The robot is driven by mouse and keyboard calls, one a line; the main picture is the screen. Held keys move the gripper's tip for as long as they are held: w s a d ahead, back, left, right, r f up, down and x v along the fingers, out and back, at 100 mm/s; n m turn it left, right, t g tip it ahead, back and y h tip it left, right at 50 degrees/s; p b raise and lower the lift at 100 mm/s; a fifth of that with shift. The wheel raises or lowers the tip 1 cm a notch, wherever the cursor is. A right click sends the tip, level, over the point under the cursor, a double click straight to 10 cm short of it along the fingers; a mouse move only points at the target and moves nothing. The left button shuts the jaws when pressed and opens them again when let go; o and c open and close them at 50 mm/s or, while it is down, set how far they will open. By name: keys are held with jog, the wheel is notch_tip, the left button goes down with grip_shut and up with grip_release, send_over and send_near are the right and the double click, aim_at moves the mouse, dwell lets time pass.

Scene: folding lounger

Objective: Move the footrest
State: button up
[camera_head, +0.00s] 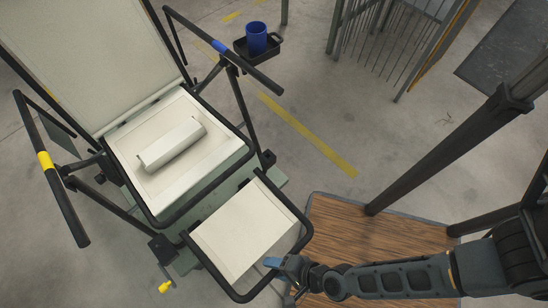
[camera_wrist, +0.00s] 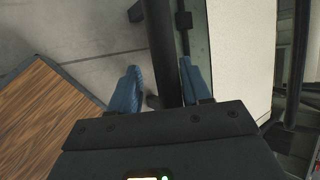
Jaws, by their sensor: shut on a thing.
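The footrest (camera_head: 243,230) is a cream panel inside a black tubular frame at the front of the lounger, below the seat (camera_head: 190,165). My gripper (camera_head: 276,263) is at the frame's lower right side in the head view. In the wrist view, the blue fingers of my gripper (camera_wrist: 160,82) stand on either side of the black frame tube (camera_wrist: 162,40) and are shut on it. The cream panel of the footrest (camera_wrist: 243,55) lies just right of the fingers there. The exact contact is partly hidden by the tube and gripper body.
A white bolster (camera_head: 172,145) lies on the seat. Armrests with a yellow band (camera_head: 45,160) and a blue band (camera_head: 220,46) flank it. A blue cup (camera_head: 256,38) stands in a black side holder. A wooden platform (camera_head: 350,235) lies right of the footrest.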

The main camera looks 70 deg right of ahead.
jog(key=shift+o, duration=1.4)
jog(key=shift+s+a+f, duration=0.15)
jog(key=shift+s+a, duration=0.1)
jog(key=shift+s, duration=0.3)
jog(key=shift+w+d, duration=0.25)
jog(key=shift+w, duration=0.1)
jog(key=shift+r, duration=0.2)
jog(key=v, duration=0.7)
jog(key=shift+s+r, duration=0.2)
jog(key=shift+s, duration=0.1)
jog(key=shift+r, duration=0.1)
